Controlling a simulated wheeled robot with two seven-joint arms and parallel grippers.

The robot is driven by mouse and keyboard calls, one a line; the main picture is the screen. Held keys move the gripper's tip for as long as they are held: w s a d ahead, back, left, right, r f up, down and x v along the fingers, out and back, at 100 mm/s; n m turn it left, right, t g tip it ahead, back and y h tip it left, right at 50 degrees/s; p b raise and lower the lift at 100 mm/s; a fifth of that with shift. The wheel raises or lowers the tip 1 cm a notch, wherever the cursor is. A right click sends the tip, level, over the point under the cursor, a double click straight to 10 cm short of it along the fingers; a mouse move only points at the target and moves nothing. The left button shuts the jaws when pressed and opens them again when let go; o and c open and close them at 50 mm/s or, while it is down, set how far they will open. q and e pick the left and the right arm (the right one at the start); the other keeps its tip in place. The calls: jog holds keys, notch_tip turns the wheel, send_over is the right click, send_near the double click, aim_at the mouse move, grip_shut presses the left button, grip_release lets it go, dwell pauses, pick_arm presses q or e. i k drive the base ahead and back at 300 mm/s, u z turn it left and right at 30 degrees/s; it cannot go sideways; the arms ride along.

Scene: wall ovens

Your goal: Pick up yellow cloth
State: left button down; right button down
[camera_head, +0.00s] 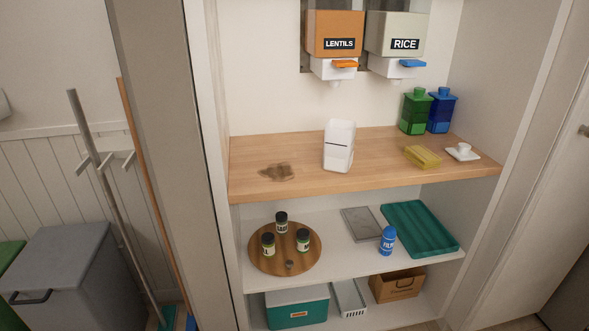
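The yellow cloth (423,157) lies folded as a small block on the right part of the wooden counter (375,175). It sits in front of the green bottle and to the left of a small white dish with a white item on it. Nothing covers the cloth. Neither of my grippers shows in the head view.
A white box-shaped device (339,146) and a brown stain (278,172) are on the counter. Green (415,112) and blue (441,112) bottles stand behind the cloth. Lentils (335,35) and rice (396,35) dispensers hang above. Side walls bound the alcove; the shelf below holds a turntable (262,258).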

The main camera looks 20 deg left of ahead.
aim_at(421, 156)
jog(key=z, duration=1.3)
jog(key=i, duration=1.45)
jog(key=u, duration=1.05)
